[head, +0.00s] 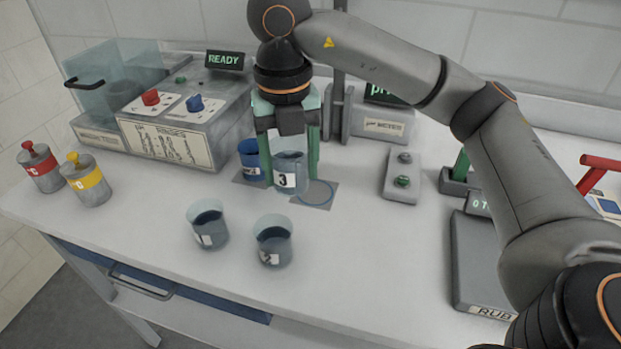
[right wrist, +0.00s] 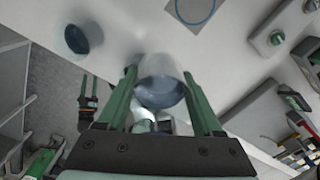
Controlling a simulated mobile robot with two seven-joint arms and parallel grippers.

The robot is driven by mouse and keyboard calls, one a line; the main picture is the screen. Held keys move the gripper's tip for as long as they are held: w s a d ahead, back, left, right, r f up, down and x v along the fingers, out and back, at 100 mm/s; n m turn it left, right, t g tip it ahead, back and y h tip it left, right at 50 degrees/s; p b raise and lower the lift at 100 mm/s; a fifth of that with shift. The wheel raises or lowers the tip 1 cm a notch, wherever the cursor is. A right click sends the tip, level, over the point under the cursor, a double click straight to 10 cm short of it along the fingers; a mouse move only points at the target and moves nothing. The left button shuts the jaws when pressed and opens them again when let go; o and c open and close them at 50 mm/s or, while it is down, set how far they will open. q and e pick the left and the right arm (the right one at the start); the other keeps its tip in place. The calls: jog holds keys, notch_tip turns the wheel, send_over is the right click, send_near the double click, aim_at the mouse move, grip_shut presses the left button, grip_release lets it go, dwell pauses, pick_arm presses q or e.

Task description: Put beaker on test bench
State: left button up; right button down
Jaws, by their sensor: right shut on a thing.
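My right gripper (head: 291,176) points down over the bench (head: 360,250). Its green fingers are shut on a clear beaker (head: 288,168) labelled 3, with dark liquid in it. The beaker is upright, over or beside a grey mat with a blue ring (head: 316,194); I cannot tell whether its base touches. In the right wrist view the beaker (right wrist: 160,88) sits between the fingers. Two more beakers with dark liquid stand in front, one on the left (head: 207,226) and one on the right (head: 273,241). My left gripper is not seen in the head view.
The washer with a READY display (head: 180,115) is at the back left. Red and yellow capped bottles (head: 65,175) stand far left. A small button box (head: 402,178) and a scale (head: 475,265) are to the right.

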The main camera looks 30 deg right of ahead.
aim_at(316, 192)
jog(key=w+d+f, duration=0.3)
jog(key=d+f, duration=0.1)
jog(key=d, duration=0.1)
jog(key=w+d+f, duration=0.2)
jog(key=d+f, duration=0.1)
jog(key=shift+w, duration=0.3)
jog(key=shift+w+d+f, duration=0.15)
jog(key=shift+w+f, duration=0.1)
jog(key=shift+f, duration=0.15)
jog(key=f, duration=0.3)
jog(key=shift+w+d, duration=0.15)
jog(key=shift+d, duration=0.2)
jog(key=shift+f, duration=0.45)
jog(key=shift+f, duration=0.15)
jog(key=shift+c, duration=0.2)
grip_release()
notch_tip(316, 192, up, 12)
jog(key=shift+a+p, duration=0.2)
jog(key=shift+p, duration=0.1)
